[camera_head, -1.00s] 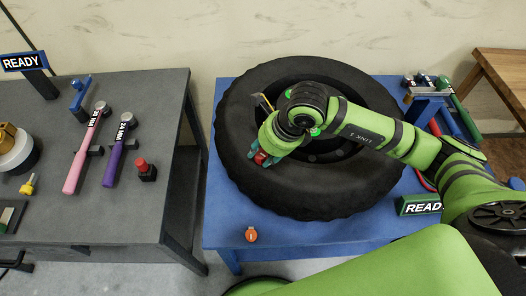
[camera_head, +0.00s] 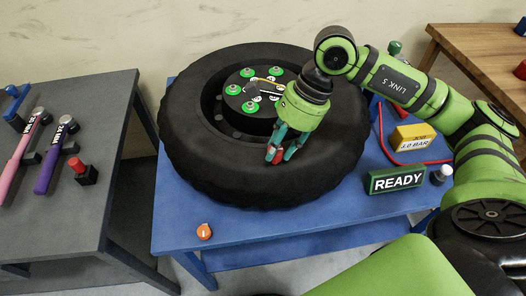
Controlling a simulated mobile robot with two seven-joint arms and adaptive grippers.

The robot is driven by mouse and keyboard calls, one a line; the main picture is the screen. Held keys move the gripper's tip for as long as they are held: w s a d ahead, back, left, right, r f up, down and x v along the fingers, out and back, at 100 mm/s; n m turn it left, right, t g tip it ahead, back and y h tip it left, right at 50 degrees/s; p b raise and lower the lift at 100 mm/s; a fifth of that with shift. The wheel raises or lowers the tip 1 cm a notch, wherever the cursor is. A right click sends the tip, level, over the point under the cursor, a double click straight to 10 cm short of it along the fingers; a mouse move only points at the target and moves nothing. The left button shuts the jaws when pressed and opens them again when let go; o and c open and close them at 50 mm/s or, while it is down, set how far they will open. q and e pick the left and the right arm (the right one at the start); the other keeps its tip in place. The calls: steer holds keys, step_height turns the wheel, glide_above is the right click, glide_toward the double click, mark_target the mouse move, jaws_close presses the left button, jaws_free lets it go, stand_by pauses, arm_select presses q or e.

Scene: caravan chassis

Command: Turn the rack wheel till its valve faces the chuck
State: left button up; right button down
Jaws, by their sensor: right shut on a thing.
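The wheel (camera_head: 190,150) is a large black tyre lying flat on a blue table (camera_head: 260,236). Its hub (camera_head: 243,112) shows several green-ringed studs and a thin yellow pointer. My right gripper (camera_head: 278,154) reaches down over the near right part of the wheel. I cannot tell for sure whether this piece is the valve. I cannot make out the chuck; a red hose (camera_head: 383,140) curves on the table to the right of the wheel. My left gripper is not in view.
A green READY sign (camera_head: 397,181) and a yellow block marked 3.0 BAR (camera_head: 414,137) stand right of the wheel. An orange knob (camera_head: 204,231) is at the table's front left. A grey bench (camera_head: 88,200) with tools stands left, across a gap.

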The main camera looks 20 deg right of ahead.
steer(key=shift+s+d+r+n, duration=0.1)
steer(key=shift+d+n, duration=0.3)
steer(key=shift+d, duration=0.2)
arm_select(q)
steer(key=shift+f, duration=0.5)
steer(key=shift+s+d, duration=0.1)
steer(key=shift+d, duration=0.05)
arm_select(e)
steer(key=shift+r, duration=0.1)
steer(key=c, duration=0.9)
jaws_free()
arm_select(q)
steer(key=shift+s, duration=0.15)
arm_select(e)
steer(key=shift+d, duration=0.1)
steer(key=v, duration=1.1)
steer(key=shift+r, duration=0.35)
